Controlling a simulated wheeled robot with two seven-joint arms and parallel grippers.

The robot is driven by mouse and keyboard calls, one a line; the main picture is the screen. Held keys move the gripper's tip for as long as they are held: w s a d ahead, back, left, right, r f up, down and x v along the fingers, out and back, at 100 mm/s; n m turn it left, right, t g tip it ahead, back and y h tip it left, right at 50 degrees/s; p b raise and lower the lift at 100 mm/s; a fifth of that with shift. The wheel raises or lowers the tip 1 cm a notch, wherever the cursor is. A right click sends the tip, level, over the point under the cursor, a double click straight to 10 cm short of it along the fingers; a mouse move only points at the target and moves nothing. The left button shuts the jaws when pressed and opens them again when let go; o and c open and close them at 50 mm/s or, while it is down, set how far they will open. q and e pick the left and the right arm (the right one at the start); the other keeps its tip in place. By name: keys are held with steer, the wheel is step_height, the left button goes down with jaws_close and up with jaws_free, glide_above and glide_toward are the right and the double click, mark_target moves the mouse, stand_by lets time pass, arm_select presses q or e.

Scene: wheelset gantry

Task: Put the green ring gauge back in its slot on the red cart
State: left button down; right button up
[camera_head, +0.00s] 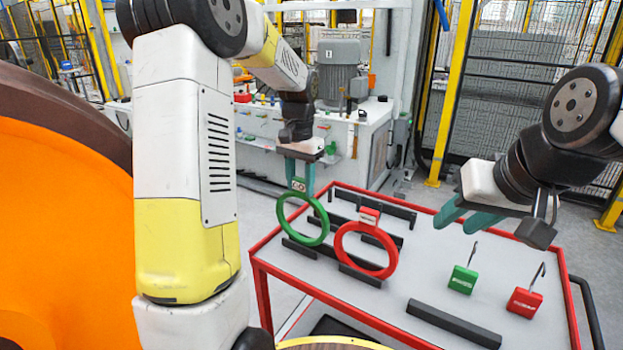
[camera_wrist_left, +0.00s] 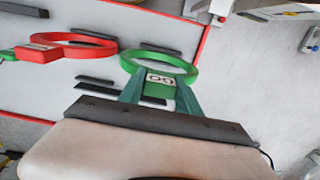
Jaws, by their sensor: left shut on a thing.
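The green ring gauge (camera_head: 283,222) hangs upright at the left part of the red cart (camera_head: 404,338). My left gripper (camera_head: 299,178) is shut on its GO tag from above. In the left wrist view the green ring (camera_wrist_left: 128,60) lies beyond the teal fingers of the left gripper (camera_wrist_left: 160,84). The ring's lower edge is close to black slot bars (camera_head: 299,249); I cannot tell whether it rests between them. The red ring gauge (camera_head: 340,246) stands upright just right of it, in black bars. My right gripper (camera_head: 467,215) is open and empty above the cart's right side.
A green block (camera_head: 462,280) and a red block (camera_head: 524,303), each with a hook, stand on the cart's right. A long black bar (camera_head: 454,324) lies at the front. A large orange wheel (camera_head: 60,230) fills the left. A white bench (camera_head: 372,130) stands behind.

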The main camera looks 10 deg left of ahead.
arm_select(q)
steer(key=shift+f, duration=1.15)
steer(key=c, duration=0.8)
jaws_free()
steer(key=shift+f, duration=0.1)
steer(key=shift+o, duration=0.2)
steer(key=shift+r, duration=3.95)
steer(key=s+d+r+n+t+h, duration=0.1)
steer(key=s+r+n+t, duration=0.1)
steer(key=s, duration=1)
steer(key=s+d+r+n+t+h, duration=0.1)
steer(key=s+t, duration=0.3)
steer(key=s, duration=0.8)
steer(key=shift+r+n, duration=0.4)
steer(key=shift+r, duration=0.4)
